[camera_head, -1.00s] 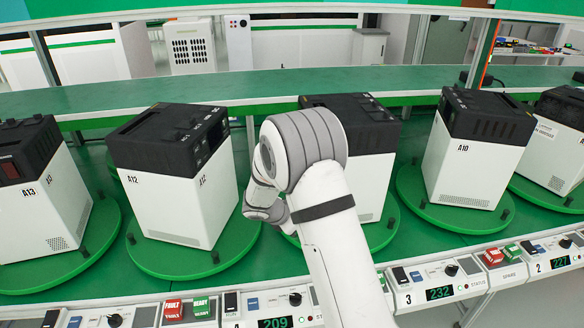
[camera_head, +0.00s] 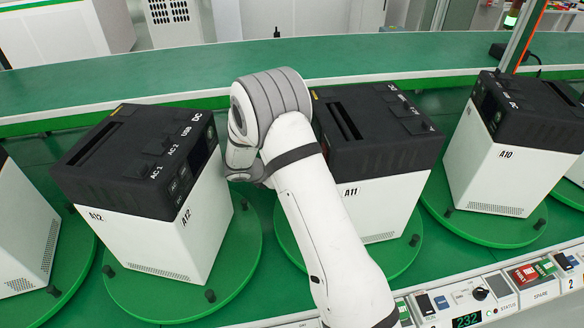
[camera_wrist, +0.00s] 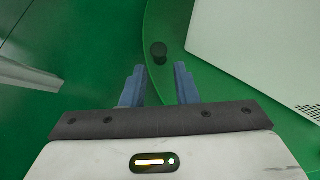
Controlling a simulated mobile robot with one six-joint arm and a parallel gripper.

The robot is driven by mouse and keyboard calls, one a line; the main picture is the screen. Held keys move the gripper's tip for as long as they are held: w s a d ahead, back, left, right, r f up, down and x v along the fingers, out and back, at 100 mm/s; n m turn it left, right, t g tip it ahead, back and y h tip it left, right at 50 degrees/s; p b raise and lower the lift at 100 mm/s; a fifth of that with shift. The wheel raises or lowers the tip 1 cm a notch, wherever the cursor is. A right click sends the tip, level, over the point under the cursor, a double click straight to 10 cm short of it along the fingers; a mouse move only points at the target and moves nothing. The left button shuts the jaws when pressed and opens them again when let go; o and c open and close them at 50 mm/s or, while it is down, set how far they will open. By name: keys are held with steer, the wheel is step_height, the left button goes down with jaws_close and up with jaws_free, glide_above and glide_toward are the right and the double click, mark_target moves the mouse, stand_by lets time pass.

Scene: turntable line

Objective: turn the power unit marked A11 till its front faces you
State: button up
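The power unit A11 (camera_head: 368,208) is a white box with a black top. It stands on a round green turntable (camera_head: 400,262) in the middle of the head view. A plain white side with the A11 label and a vent grille faces me; my arm covers its left part. My gripper is hidden behind my arm in the head view. In the wrist view my gripper (camera_wrist: 158,78) is open, with two blue-grey fingers. A black peg (camera_wrist: 158,53) on the turntable's rim stands just beyond the fingertips, between their lines. A white unit side (camera_wrist: 260,45) shows to the right.
Unit A12 (camera_head: 150,235) stands on its own turntable close on the left, and unit A10 (camera_head: 485,170) on the right. A control panel (camera_head: 500,290) with buttons and displays runs along the front edge. A green shelf (camera_head: 200,72) lies behind the units.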

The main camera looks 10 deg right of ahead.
steer(key=p+x, duration=0.1)
steer(key=x, duration=0.7)
steer(key=shift+w+r, duration=0.1)
steer(key=shift+w, duration=0.05)
jaws_close()
